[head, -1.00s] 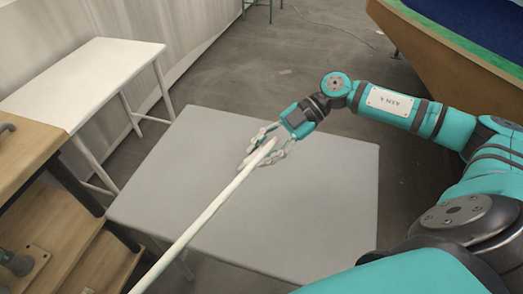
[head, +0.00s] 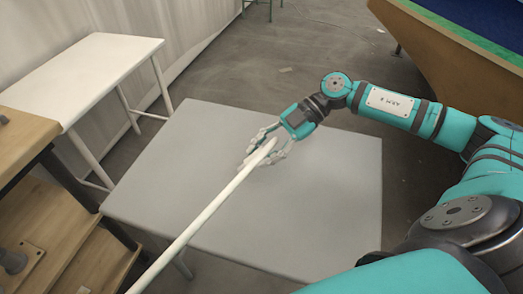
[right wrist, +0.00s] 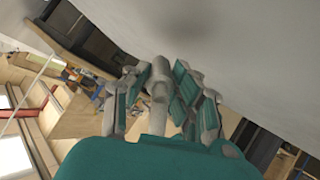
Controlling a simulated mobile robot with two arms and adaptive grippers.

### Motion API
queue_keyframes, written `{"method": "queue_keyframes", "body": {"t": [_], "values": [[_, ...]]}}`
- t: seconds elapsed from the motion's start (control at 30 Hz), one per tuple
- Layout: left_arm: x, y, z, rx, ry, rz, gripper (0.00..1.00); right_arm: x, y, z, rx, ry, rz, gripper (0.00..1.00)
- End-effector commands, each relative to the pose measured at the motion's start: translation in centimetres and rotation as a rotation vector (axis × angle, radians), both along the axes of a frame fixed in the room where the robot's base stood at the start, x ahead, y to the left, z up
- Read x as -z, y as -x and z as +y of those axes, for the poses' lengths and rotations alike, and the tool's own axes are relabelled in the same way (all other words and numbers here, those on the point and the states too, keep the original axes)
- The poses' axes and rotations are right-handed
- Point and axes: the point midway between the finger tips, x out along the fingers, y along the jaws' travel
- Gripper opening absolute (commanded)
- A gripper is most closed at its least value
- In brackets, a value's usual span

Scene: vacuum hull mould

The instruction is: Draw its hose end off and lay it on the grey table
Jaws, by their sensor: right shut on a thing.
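The pale hose (head: 205,215) runs as a long straight length from the bottom left of the head view up to my right gripper (head: 268,150). The right gripper is shut on its end. In the right wrist view the light hose end (right wrist: 160,85) sits between the fingers of the gripper (right wrist: 162,78). The gripper is over the far middle part of the grey table (head: 320,200). I cannot tell whether the hose end touches the tabletop. The hose's other end is out of view. My left gripper is not in view.
The grey tabletop is otherwise bare. A white table (head: 85,65) stands at the far left, and a wooden shelf bench (head: 25,130) at the left edge. A large wooden-sided structure with a blue inside (head: 450,45) stands at the upper right.

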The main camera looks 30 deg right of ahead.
Motion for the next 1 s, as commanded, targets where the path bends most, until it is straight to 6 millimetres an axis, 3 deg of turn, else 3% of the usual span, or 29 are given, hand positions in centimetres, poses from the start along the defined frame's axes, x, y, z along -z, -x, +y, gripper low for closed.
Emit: {"method": "queue_keyframes", "body": {"t": [0.87,0.9,1.0], "values": [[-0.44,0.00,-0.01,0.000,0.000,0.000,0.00,0.77,0.01,0.02,0.000,0.000,0.001,0.00],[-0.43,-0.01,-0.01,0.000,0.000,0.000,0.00,0.77,0.01,0.01,0.000,0.000,0.001,0.26],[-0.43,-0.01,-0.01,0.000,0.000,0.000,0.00,0.77,0.01,0.02,0.000,0.000,0.000,0.39]]}}
